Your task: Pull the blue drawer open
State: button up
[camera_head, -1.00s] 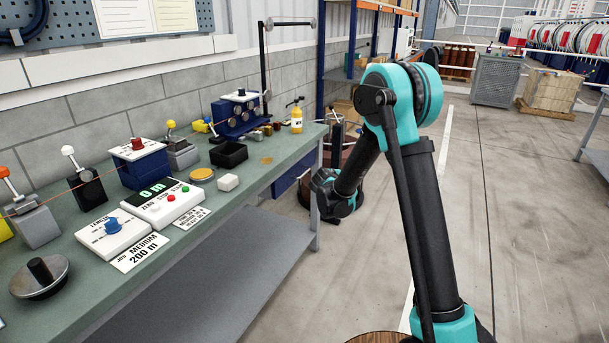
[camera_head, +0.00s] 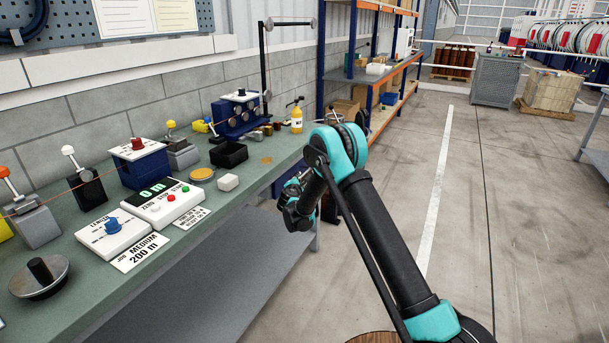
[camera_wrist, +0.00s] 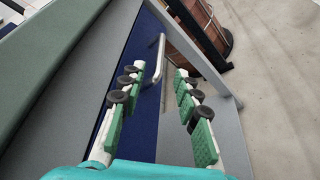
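The blue drawer (camera_wrist: 143,128) shows in the wrist view as a deep blue front with a pale bar handle (camera_wrist: 152,62). In the head view, a bit of the blue drawer (camera_head: 284,183) shows under the bench's far end, mostly behind my arm. My gripper (camera_wrist: 159,70) is open, its green-padded fingers spread wide. In the wrist view the handle appears between and beyond the fingertips, and nothing is held. Whether a finger touches the handle, I cannot tell. In the head view the fingers are hidden behind my wrist.
The green-topped bench (camera_head: 262,172) runs along the left with control boxes, levers and a yellow bottle (camera_head: 296,118) on it. A grey lower shelf (camera_head: 225,265) lies under it. A storage rack (camera_head: 375,75) stands beyond.

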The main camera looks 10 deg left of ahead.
jog(key=x, duration=1.1)
jog(key=shift+w+f, duration=0.1)
jog(key=shift+w, duration=0.05)
grip_shut()
